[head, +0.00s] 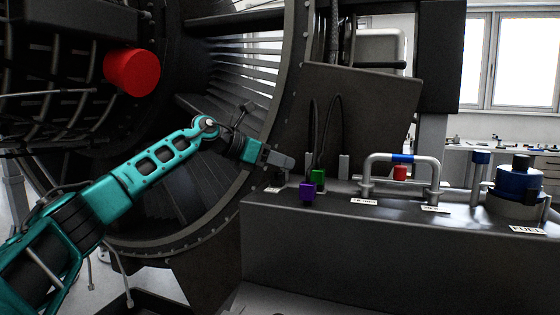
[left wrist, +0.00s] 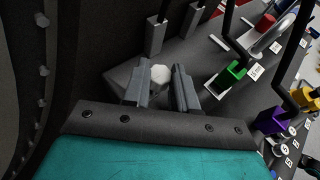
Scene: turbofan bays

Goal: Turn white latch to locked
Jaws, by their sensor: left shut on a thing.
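The white latch (left wrist: 160,74) shows in the left wrist view as a small pale faceted knob between my left fingers. My left gripper (left wrist: 162,82) is shut on it, with one grey finger on each side. In the head view my left gripper (head: 284,161) is at the left end of the dark bench, beside the engine ring. There the gripper hides the latch, and I cannot read which way the latch is turned. My right gripper is in neither view.
Close right of my gripper are a green block (head: 318,176) and a purple block (head: 307,191) with dark cables. A pipe (head: 402,157) with a red part and a blue cap (head: 520,181) stand further right. A red cylinder (head: 132,72) hangs on the engine.

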